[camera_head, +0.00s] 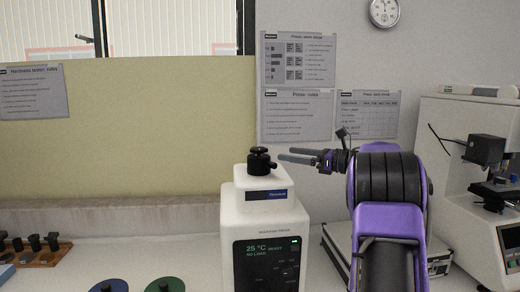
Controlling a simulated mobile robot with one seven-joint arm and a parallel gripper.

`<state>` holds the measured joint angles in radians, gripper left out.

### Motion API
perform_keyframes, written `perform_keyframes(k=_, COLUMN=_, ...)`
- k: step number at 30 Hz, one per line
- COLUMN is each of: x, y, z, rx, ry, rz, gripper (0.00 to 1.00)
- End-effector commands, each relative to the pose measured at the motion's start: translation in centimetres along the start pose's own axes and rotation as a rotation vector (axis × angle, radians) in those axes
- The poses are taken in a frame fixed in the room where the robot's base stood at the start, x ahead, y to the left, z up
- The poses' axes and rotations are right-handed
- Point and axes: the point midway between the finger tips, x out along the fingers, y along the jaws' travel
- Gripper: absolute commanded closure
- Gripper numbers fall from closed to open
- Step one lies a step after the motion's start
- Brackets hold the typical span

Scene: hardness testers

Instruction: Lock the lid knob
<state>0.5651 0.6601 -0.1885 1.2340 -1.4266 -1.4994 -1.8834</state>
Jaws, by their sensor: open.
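A black lid knob (261,161) sits on top of a white mounting press (266,223) in the middle of the head view. The press has a dark front panel with a lit display reading 25 °C. My gripper (283,155) reaches in from the right, its two dark fingers pointing left toward the knob. The fingers are open, one above the other in the picture. Their tips are at or very near the knob's right side; I cannot tell whether they touch it. My purple and black arm hides part of the bench behind it.
A white tester (470,190) stands at the right. A blue disc (110,286) and green disc (165,285) lie front left, with a wooden rack (35,258) farther left. The bench between rack and press is fairly clear.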

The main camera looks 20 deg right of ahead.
Motion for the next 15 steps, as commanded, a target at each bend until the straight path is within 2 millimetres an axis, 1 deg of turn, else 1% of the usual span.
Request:
perform_keyframes(k=1, x=1.3, y=0.1, z=0.1, rx=0.0, ry=0.0, rz=0.004, gripper=0.06)
perform_keyframes(k=9, x=7.0, y=0.1, z=0.2, rx=-0.001, ry=0.0, rz=0.002, gripper=0.06)
perform_keyframes(k=12, x=8.7, y=0.0, z=0.1, rx=0.0, ry=0.0, rz=0.002, gripper=0.06)
perform_keyframes(k=15, x=9.9, y=0.0, z=0.2, rx=-0.002, ry=-0.001, rz=0.001, gripper=0.06)
